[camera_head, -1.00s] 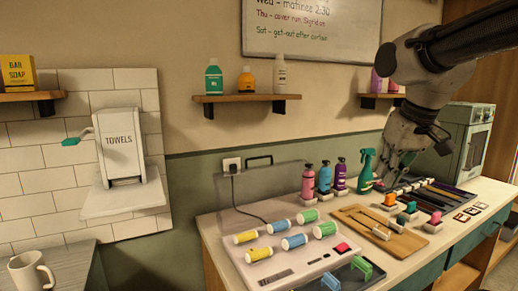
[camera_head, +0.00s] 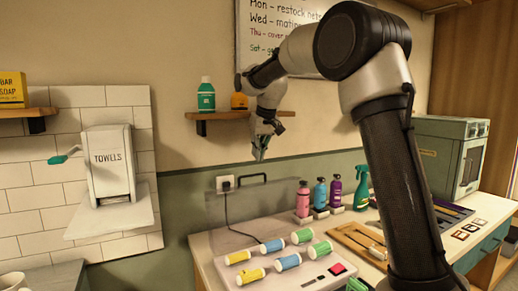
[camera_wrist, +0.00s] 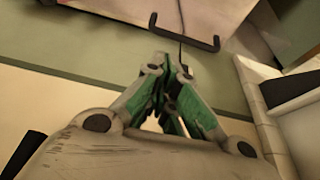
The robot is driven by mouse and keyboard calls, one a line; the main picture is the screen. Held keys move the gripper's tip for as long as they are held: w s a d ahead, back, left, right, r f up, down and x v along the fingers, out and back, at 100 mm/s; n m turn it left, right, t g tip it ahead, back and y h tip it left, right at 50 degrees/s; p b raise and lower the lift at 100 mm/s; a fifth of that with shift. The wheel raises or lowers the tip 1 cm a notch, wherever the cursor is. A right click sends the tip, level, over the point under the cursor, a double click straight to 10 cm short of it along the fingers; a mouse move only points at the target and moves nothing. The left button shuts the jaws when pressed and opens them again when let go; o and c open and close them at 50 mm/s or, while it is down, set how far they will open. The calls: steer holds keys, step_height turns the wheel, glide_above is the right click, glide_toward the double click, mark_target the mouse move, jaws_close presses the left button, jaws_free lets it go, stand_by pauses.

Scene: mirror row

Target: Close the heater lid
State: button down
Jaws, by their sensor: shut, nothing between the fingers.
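The roller heater (camera_head: 238,271) is a pale box on the table, with yellow, blue and green rollers on top and a red switch at its right. Its clear lid (camera_head: 222,212) stands open and upright at the back, near the wall. The lid's dark bar handle (camera_head: 251,178) is along its top edge and also shows in the wrist view (camera_wrist: 186,42). My gripper (camera_head: 259,156) is shut and empty, above the handle and apart from it in the head view. Its green fingers (camera_wrist: 172,72) show in the wrist view, below the handle in the picture.
Pink, blue and purple bottles (camera_head: 320,193) and a green spray bottle (camera_head: 361,188) stand right of the lid. A plugged cord (camera_head: 227,187) hangs behind the lid. A towel dispenser (camera_head: 108,165) is at left.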

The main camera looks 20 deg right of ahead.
steer(key=x, duration=0.5)
steer(key=shift+f, duration=0.4)
steer(key=shift+r, duration=0.1)
